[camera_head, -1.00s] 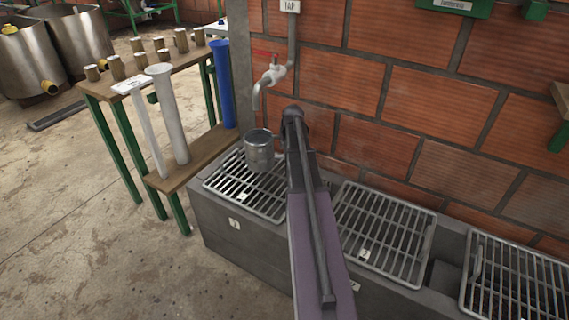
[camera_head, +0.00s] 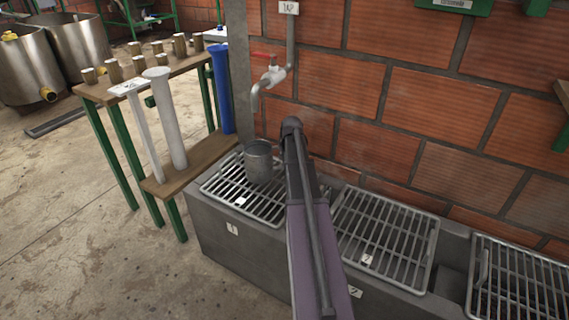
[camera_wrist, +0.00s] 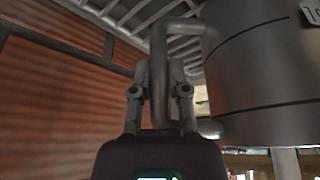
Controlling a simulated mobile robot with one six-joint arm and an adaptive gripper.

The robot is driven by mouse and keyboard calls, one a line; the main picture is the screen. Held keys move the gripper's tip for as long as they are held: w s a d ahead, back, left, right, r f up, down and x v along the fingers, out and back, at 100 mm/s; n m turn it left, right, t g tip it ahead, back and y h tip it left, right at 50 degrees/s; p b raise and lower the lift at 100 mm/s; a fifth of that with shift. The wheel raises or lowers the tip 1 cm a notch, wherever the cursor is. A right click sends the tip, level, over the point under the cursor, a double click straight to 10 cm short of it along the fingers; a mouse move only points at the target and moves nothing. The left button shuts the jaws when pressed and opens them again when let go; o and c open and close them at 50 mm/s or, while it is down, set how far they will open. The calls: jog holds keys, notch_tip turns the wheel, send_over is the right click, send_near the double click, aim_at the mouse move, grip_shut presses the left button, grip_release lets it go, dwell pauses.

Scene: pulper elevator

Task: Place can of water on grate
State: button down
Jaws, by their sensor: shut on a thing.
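A grey metal can (camera_head: 258,164) is at the left grate (camera_head: 265,212), under the tap's spout in the picture. It looks upright, with its open rim up. I cannot tell whether its bottom touches the bars. In the wrist view the can (camera_wrist: 255,65) fills the upper right, and grate bars (camera_wrist: 120,12) show along the top. My gripper (camera_wrist: 160,85) is shut on the can's side handle (camera_wrist: 158,65). In the head view my arm hides the gripper. Water inside the can cannot be made out.
A tap (camera_head: 268,78) with a red lever is on the brick wall above the can. A middle grate (camera_head: 385,240) and a right grate (camera_head: 515,285) lie along the same concrete trough. A wooden stand (camera_head: 165,183) with upright tubes is close on the left.

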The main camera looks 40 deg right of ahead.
aim_at(284, 164)
jog(key=shift+f+b, duration=1.4)
jog(key=shift+f, duration=0.35)
jog(key=c, duration=0.6)
grip_release()
jog(key=shift+r, duration=0.2)
jog(key=p+v, duration=0.3)
jog(key=v, duration=0.1)
jog(key=shift+w+p, duration=0.1)
jog(key=shift+p, duration=0.25)
jog(key=p+v, duration=0.7)
jog(key=v, duration=0.1)
jog(key=shift+a, duration=0.2)
